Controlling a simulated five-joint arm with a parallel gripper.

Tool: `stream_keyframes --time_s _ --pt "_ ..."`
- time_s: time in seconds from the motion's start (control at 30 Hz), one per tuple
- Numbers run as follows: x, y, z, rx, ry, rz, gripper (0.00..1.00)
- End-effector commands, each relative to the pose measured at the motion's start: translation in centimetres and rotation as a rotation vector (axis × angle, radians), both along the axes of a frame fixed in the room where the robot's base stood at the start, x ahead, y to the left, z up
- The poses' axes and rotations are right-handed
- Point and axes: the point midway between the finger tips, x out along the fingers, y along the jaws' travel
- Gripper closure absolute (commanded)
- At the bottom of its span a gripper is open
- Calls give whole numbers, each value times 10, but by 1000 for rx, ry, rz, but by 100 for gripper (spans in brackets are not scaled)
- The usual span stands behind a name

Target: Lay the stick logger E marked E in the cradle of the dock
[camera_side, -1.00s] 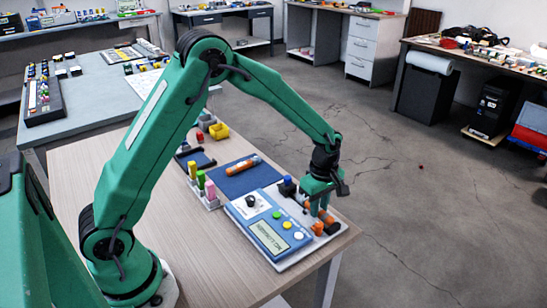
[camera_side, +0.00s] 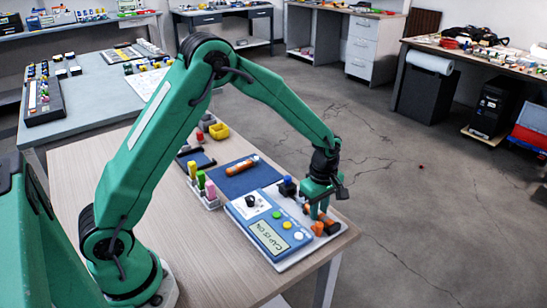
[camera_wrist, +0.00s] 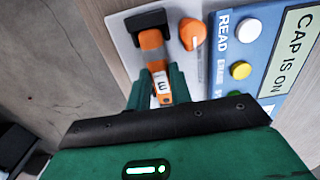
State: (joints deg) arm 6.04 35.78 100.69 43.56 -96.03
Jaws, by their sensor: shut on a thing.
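The stick logger E (camera_wrist: 154,61) is orange with a grey band and a white label marked E. It lies between my gripper's fingers (camera_wrist: 160,88) in the wrist view, its far end at a black block (camera_wrist: 149,20) on the dock's pale base. In the side view my gripper (camera_side: 318,211) is low over the right end of the dock (camera_side: 262,223), shut on the logger, largely hiding it. The dock has a blue panel with coloured buttons and a screen (camera_side: 273,240) reading "CAP IS ON" (camera_wrist: 298,50). An orange pointed part (camera_wrist: 193,34) sits beside the logger.
Another orange stick (camera_side: 242,167) lies on a blue mat (camera_side: 228,186) behind the dock. A rack with coloured upright pieces (camera_side: 208,201) stands left of the dock. The table's right edge is close to the dock.

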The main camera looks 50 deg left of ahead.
Motion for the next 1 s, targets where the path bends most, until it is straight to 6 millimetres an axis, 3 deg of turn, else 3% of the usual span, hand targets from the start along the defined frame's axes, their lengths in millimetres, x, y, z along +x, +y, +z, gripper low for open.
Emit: stream_keyframes --time_s 0.23,0.27,0.37,0.57,0.67,1.0 --pt "0 0 0 0 0 0 100" --pt "0 0 0 0 0 0 75" --pt "0 0 0 0 0 0 55" --pt "0 0 0 0 0 0 54" --pt "0 0 0 0 0 0 43" --pt "0 0 0 0 0 0 43"
